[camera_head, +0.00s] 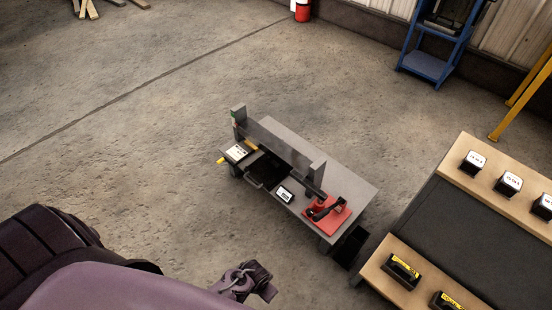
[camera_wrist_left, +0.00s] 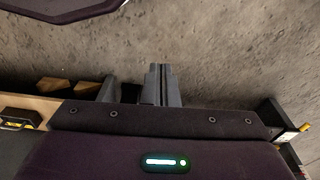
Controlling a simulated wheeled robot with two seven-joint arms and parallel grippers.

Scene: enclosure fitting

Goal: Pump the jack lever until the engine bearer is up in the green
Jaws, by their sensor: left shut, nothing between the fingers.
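A red jack (camera_head: 341,212) with dark parts sits on the right end of a small grey cart (camera_head: 345,180) in the head view. A long grey beam (camera_head: 285,150), which looks like the engine bearer, runs along the cart between two upright posts. The left post carries a small coloured mark (camera_head: 235,117), too small to read against the beam. I cannot tell which dark part of the jack is the lever. My left gripper (camera_head: 267,290) is in front of the cart, apart from it. Its fingers (camera_wrist_left: 160,85) are shut and empty. My right gripper is out of view.
A wooden-edged bench (camera_head: 510,160) with a dark mat and labelled boxes stands at the right, close to the cart. A blue stand (camera_head: 428,66) and a red cylinder (camera_head: 303,10) are at the back. The floor left of the cart is clear.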

